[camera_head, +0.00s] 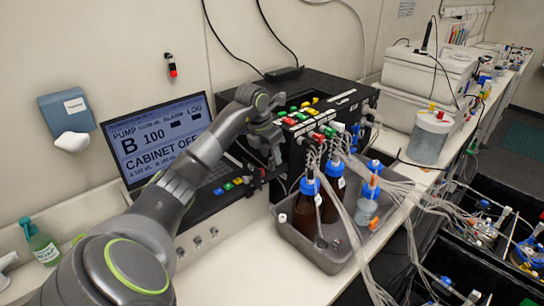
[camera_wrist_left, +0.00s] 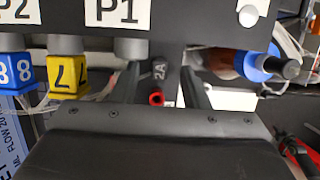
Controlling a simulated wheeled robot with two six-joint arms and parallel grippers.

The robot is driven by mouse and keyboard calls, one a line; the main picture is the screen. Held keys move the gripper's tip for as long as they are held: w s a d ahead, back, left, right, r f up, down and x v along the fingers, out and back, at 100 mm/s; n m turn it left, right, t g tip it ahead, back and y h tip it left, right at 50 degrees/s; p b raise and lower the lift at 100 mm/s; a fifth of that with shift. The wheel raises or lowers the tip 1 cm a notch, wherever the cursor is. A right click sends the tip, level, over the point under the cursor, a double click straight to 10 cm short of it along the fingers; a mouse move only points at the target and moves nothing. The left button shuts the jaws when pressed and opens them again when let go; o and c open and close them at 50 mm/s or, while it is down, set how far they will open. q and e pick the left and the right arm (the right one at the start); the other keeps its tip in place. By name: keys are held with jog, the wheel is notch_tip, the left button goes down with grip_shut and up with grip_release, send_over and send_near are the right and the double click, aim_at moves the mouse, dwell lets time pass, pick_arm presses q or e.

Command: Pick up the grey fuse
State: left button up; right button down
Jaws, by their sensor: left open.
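My left gripper (camera_head: 273,158) is at the front of the black instrument box, beside the small coloured blocks. In the left wrist view the gripper (camera_wrist_left: 161,74) is open, with one dark finger on each side of a small dark grey cylinder marked "2A", which looks like the grey fuse (camera_wrist_left: 158,77). A red ring shows at the fuse's near end. It lies between the fingers, with narrow gaps seeming to remain on both sides. In the head view the fuse cannot be made out behind the gripper. My right gripper is not in view.
The black instrument box (camera_head: 345,101) carries coloured blocks on top. Brown bottles (camera_head: 306,212) with blue caps and tubing stand in a grey tray (camera_head: 325,262) right of my arm. A yellow block (camera_wrist_left: 67,74) and blue block (camera_wrist_left: 18,70) hang left of the fingers. A screen (camera_head: 158,138) stands behind my arm.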

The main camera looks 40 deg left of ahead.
pick_arm(q)
jog(key=shift+w+f, duration=0.15)
jog(key=shift+f, duration=0.4)
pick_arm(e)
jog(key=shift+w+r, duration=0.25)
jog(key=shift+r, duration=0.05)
pick_arm(q)
grip_shut()
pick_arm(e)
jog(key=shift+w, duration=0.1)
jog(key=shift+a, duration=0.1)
